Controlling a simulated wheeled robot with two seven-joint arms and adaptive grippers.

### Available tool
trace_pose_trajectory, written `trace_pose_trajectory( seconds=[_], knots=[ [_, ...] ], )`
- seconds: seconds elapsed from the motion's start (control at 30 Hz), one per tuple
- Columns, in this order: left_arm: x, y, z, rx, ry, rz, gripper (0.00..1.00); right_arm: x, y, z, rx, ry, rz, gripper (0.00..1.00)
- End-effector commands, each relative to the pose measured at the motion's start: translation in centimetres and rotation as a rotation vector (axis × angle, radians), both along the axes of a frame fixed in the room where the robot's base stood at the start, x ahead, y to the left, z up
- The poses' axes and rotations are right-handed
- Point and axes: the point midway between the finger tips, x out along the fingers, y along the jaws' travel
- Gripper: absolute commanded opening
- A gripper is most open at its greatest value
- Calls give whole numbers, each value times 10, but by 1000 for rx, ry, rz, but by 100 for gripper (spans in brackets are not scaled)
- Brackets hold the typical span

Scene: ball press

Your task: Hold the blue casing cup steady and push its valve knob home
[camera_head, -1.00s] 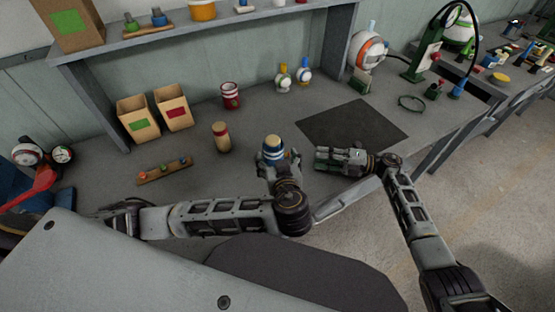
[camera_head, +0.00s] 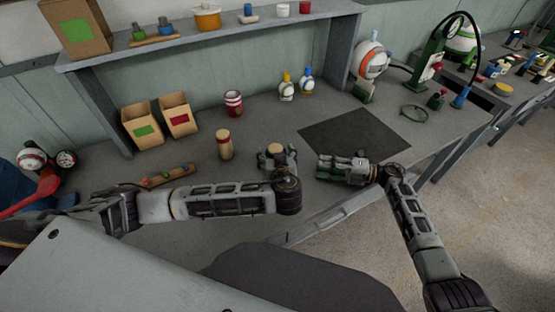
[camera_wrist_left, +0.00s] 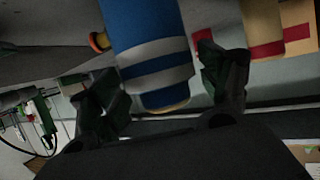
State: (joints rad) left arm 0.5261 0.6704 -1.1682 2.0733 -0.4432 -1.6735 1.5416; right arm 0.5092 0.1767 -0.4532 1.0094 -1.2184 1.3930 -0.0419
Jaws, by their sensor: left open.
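The blue casing cup (camera_wrist_left: 150,38), blue with white bands, stands on the bench. In the head view only its tan top (camera_head: 275,149) shows clearly. My left gripper (camera_head: 277,158) is around it; in the left wrist view its fingers (camera_wrist_left: 158,76) stand apart on both sides of the cup, with gaps visible. A small red and yellow knob (camera_wrist_left: 99,41) shows beside the cup in the wrist view; I cannot tell whether it is joined to the cup. My right gripper (camera_head: 332,166) lies low over the bench, right of the cup, pointing toward it. Its finger opening is unclear.
A cream and red cylinder (camera_head: 224,146) stands left of the cup. A wooden rack (camera_head: 168,176), two cardboard bins (camera_head: 160,122), a red-white can (camera_head: 233,103) and two small bottles (camera_head: 296,86) are around it. A dark mat (camera_head: 355,132) lies clear at the right.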

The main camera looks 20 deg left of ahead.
Motion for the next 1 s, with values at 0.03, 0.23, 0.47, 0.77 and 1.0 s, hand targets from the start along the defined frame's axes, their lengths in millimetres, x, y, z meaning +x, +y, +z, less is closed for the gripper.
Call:
trace_pose_trajectory(
  seconds=[0.03, 0.23, 0.47, 0.77, 1.0],
  knots=[
    [6, 3, -2, 2, -1, 1, 77, 0, 0, 0, 0, 0, 0, 36],
    [24, 12, -10, 1, -2, 1, 77, 0, 0, 0, 0, 0, 0, 36],
    [37, 18, -17, 1, 0, 0, 77, 0, 0, 0, 0, 0, 0, 36],
    [39, 19, -18, 0, 0, 0, 77, 0, 0, 0, 0, 0, 0, 36],
    [39, 19, -18, 0, 0, 0, 57, 0, 0, 0, 0, 0, 0, 36]
  ],
)
